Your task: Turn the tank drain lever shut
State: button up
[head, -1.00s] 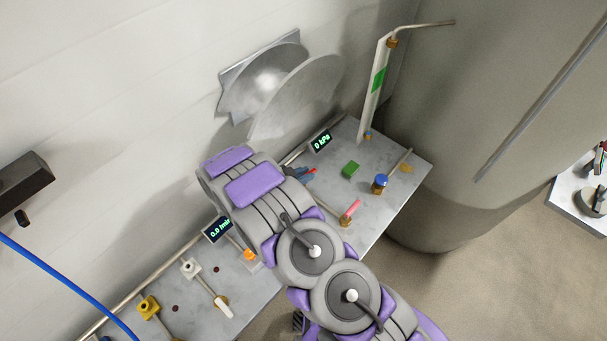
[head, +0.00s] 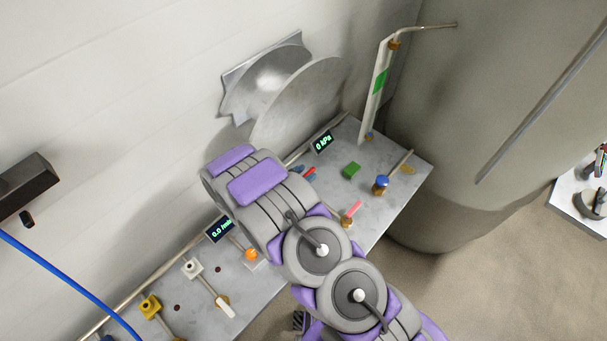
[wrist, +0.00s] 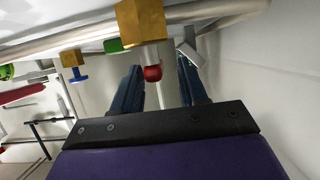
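My gripper (wrist: 162,85) is open, with its two dark blue fingers apart. A red-ended part (wrist: 152,73) below a brass fitting (wrist: 140,20) shows in the gap between the fingers in the wrist view. I cannot tell whether the fingers touch it. In the head view, my arm hides most of the gripper; bits of blue and red show beyond the wrist. A red lever (head: 354,209) on a brass valve (head: 346,222) stands on the bench to the right of my wrist. No label shows which lever is the tank drain. The big grey tank (head: 470,130) stands at the right.
The grey bench (head: 395,205) carries a green block (head: 351,170), a blue-topped valve (head: 381,184), a pressure display (head: 323,142) and a white-handled lever (head: 225,305). A white wall is behind. A blue hose (head: 70,283) hangs at left.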

jog(key=p+v, duration=0.2)
jog(key=v, duration=1.5)
jog(key=shift+s+a, duration=0.1)
jog(key=shift+s, duration=0.05)
